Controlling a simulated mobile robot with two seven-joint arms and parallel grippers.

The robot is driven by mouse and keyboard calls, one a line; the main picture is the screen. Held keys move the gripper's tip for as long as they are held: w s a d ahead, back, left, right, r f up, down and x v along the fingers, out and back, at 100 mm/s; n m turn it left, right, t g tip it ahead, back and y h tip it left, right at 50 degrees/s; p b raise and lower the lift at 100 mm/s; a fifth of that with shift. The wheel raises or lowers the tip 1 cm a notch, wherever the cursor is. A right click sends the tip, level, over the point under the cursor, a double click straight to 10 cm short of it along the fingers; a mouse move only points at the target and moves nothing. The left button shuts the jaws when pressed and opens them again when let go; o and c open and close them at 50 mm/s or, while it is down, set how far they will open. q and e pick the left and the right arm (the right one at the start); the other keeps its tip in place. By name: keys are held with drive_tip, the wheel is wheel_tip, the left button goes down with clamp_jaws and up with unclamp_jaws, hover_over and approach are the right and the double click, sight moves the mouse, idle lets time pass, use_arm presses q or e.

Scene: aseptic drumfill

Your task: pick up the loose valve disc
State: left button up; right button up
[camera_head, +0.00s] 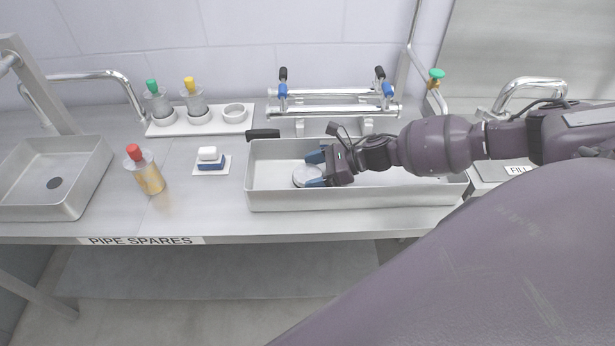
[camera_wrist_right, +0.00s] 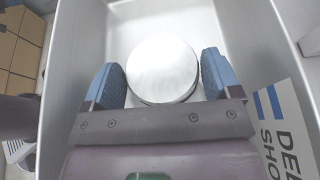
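The loose valve disc (camera_head: 304,174) is a round, pale metal disc lying near the left end of the long metal tray (camera_head: 350,199). In the right wrist view the disc (camera_wrist_right: 162,68) shows its flat top between my two blue fingertips. My right gripper (camera_head: 315,169) is open and reaches down inside the tray at the disc. Its fingers (camera_wrist_right: 163,78) stand one on each side of the disc, very close to its edge; whether they touch it I cannot tell. My left gripper is not in view.
The tray's walls (camera_wrist_right: 65,90) stand close around my right gripper. A pipe rack (camera_head: 330,94) with blue and black clamps stands behind the tray. A red-capped bottle (camera_head: 148,172), a small white-and-blue block (camera_head: 209,158) and a sink (camera_head: 50,200) are to the left.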

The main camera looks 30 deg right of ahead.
drive_tip(key=c, duration=0.8)
drive_tip(key=shift+o, duration=0.2)
